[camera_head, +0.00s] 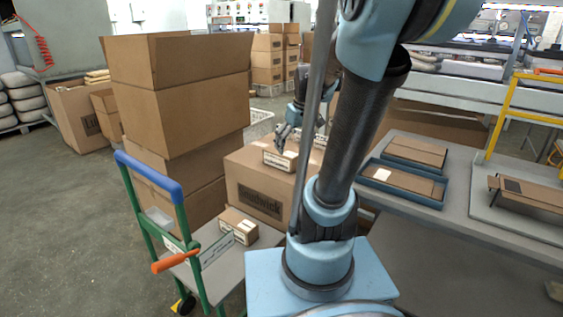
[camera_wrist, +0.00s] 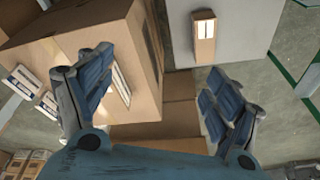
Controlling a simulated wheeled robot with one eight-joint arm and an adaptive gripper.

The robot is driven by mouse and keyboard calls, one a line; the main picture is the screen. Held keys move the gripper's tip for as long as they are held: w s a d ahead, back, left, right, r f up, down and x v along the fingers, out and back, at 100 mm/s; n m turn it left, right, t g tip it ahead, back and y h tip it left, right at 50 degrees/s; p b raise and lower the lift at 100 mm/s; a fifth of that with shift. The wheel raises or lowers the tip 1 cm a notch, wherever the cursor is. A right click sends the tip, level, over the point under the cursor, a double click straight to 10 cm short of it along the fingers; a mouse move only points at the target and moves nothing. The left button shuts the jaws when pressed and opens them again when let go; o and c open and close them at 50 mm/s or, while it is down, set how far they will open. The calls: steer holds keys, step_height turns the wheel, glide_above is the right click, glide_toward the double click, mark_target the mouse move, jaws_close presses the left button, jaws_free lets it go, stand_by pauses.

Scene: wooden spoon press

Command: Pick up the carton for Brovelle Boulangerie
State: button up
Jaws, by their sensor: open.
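Several small brown cartons carry white labels, but I cannot read a name on any, so I cannot tell which is Brovelle Boulangerie's. One small carton (camera_head: 279,160) lies on the big printed box in the head view. Another small carton (camera_head: 238,226) lies on the grey cart bed; it also shows in the wrist view (camera_wrist: 204,40). My gripper (camera_head: 285,138) is above the carton on the big box, open and empty. In the wrist view its fingers (camera_wrist: 155,95) are spread, with a white label (camera_wrist: 121,84) partly behind the left finger.
The big printed box (camera_head: 258,196) stands beside a tall stack of boxes (camera_head: 185,90). The cart (camera_head: 178,190) has a blue handle and an orange grip. A grey table (camera_head: 440,225) at right holds blue trays (camera_head: 440,201) with flat cartons.

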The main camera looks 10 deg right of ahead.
steer(key=w+d+n, duration=0.2)
steer(key=w, duration=0.8)
steer(key=n+y, duration=0.2)
glide_toward(286, 152)
steer(key=shift+n+t, duration=0.3)
steer(key=x, duration=0.3)
steer(key=a+x, duration=0.1)
steer(key=x, duration=0.2)
steer(key=shift+w+a+r, duration=0.1)
steer(key=shift+a+r, duration=0.05)
steer(key=shift+r, duration=0.05)
steer(key=shift+x, duration=3)
steer(key=shift+w+a+r, duration=0.1)
steer(key=c, duration=1.4)
